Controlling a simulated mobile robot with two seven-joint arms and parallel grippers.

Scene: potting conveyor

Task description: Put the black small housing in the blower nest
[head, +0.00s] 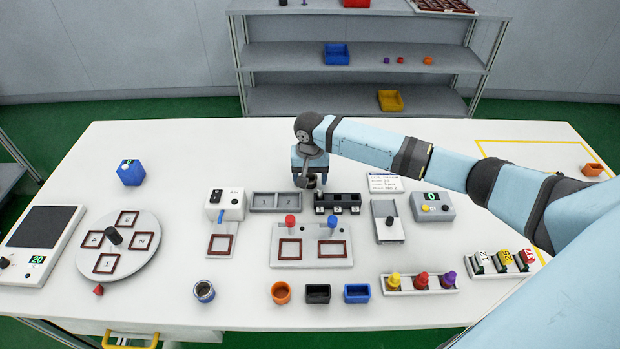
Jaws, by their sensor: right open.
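The black small housing (318,300) is an open-topped box. It stands on the white table near the front, between an orange round cup (281,297) and a blue box (357,300). The blower seems to be the white unit with a blue nozzle (229,203) left of centre. Its nest looks to be the grey plate with a brown square frame (221,243) in front of it; the frame looks empty. My right gripper (310,184) is open and points down above the back middle of the table, behind and well apart from the housing. My left gripper is out of view.
A two-frame fixture (311,260) with red and blue knobs lies between the housing and my gripper. A black slotted rack (352,203) is close by the gripper. A round turntable (150,262) stands left, and a peg tray (384,291) right of the boxes.

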